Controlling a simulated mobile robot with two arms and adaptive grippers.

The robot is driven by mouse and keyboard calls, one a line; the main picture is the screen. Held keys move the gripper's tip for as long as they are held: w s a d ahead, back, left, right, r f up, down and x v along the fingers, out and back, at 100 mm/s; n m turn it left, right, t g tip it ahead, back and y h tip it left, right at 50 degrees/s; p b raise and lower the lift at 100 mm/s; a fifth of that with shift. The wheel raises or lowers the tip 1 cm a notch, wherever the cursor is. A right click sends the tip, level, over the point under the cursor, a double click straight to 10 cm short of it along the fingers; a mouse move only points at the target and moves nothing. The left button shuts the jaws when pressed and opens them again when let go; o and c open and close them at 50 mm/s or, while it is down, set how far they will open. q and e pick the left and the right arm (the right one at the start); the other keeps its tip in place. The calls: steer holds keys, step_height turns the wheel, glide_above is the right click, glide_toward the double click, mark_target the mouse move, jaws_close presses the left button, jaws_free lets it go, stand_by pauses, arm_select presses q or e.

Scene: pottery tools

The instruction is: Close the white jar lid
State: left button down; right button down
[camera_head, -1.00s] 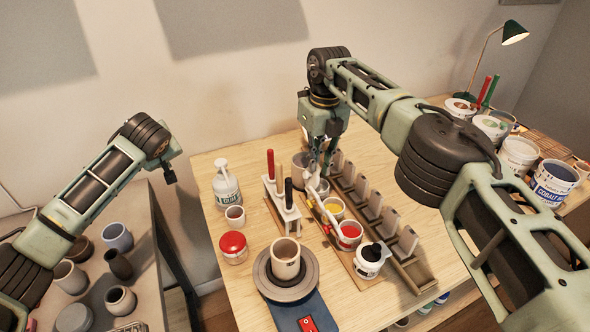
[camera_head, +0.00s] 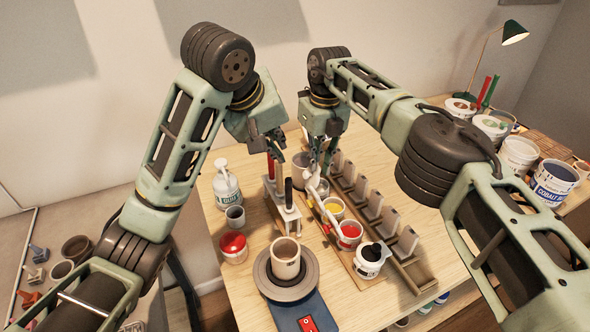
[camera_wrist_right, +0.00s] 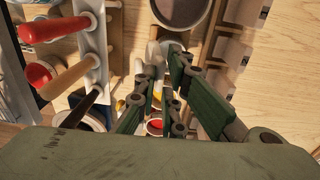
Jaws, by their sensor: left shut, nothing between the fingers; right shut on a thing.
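Three small white jars stand on a wooden board: one with yellow inside (camera_head: 333,208), one with red inside (camera_head: 349,236) and one with a dark top (camera_head: 369,263). I cannot tell which is the white jar of the task, and no separate white lid shows clearly. My right gripper (camera_head: 318,168) is above the back end of the board, shut on a slim pale object (camera_head: 314,183) that slants down toward the jars. The pale piece also shows between the fingers in the right wrist view (camera_wrist_right: 157,76). My left gripper (camera_head: 276,150) is shut and empty, above the tool rack.
The white rack (camera_head: 288,215) holds red and black handled tools. A pottery wheel (camera_head: 286,283) with a cup is in front. A slotted wooden rack (camera_head: 412,268) lies right of the jars.

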mark_target(309, 176)
arm_select(q)
steer(key=x, duration=1.5)
steer(key=shift+f, duration=0.45)
arm_select(e)
steer(key=shift+s+d+f, duration=0.1)
steer(key=shift+f, duration=0.15)
arm_select(q)
steer(key=shift+w+d, duration=0.2)
steer(key=shift+d, duration=0.3)
